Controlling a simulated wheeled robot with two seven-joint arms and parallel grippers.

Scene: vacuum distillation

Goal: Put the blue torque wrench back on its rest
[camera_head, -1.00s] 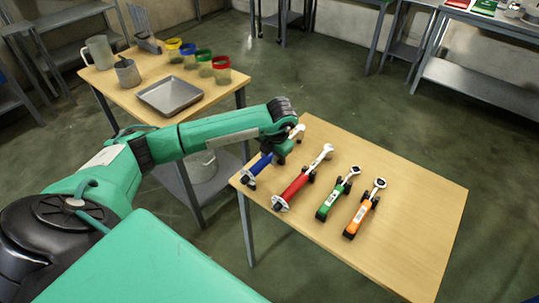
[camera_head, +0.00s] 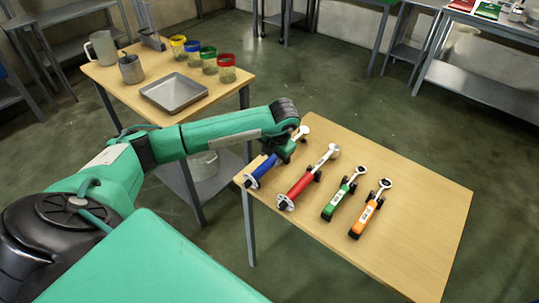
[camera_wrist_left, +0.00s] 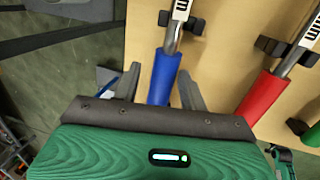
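The blue torque wrench (camera_head: 262,171) lies at the left end of the front table, its ring head pointing away from me. In the left wrist view its blue handle (camera_wrist_left: 164,78) shows between my finger tips, with its shaft between the dark blocks of a rest (camera_wrist_left: 167,19). My left gripper (camera_head: 287,151) is over the wrench in the head view. In the left wrist view the gripper (camera_wrist_left: 160,85) is open, one finger on each side of the handle, with a gap at the left finger. The handle's near end is hidden by the gripper body. My right gripper is not in view.
Red (camera_head: 302,184), green (camera_head: 338,201) and orange (camera_head: 365,216) wrenches lie in a row to the right. The table's right part (camera_head: 420,230) is clear. A side table behind holds a metal tray (camera_head: 174,92), jugs and several coloured-rim jars.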

